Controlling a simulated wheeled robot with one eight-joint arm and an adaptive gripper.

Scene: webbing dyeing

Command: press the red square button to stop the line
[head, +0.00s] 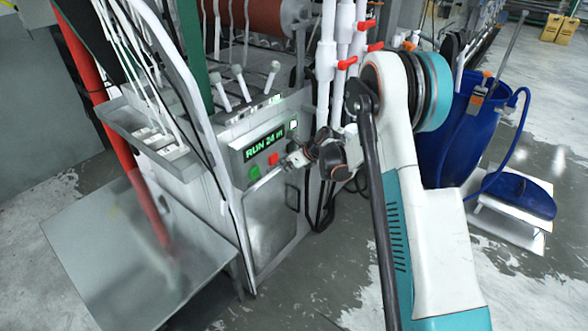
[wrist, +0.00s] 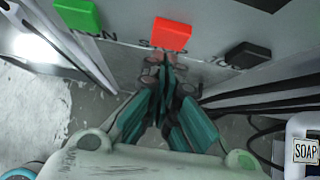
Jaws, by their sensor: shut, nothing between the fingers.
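The red square button (wrist: 172,33) sits in the middle of a row on the grey machine panel in the wrist view, with a partly covered label under it. It also shows in the head view (head: 273,159), just left of my gripper. My gripper (wrist: 160,62) is shut and empty, its fingertips just below the red button in the wrist view and over its label. I cannot tell whether the fingertips touch the panel. In the head view my gripper (head: 288,163) is in front of the panel, to the right of the red button.
A green button (wrist: 77,17) is left of the red one and a black button (wrist: 247,55) is right. A display (head: 268,142) reading RUN 24 is above. Levers (head: 241,82), white pipes (head: 327,60) and a metal tray (head: 150,140) surround the panel. A blue barrel (head: 470,130) stands at right.

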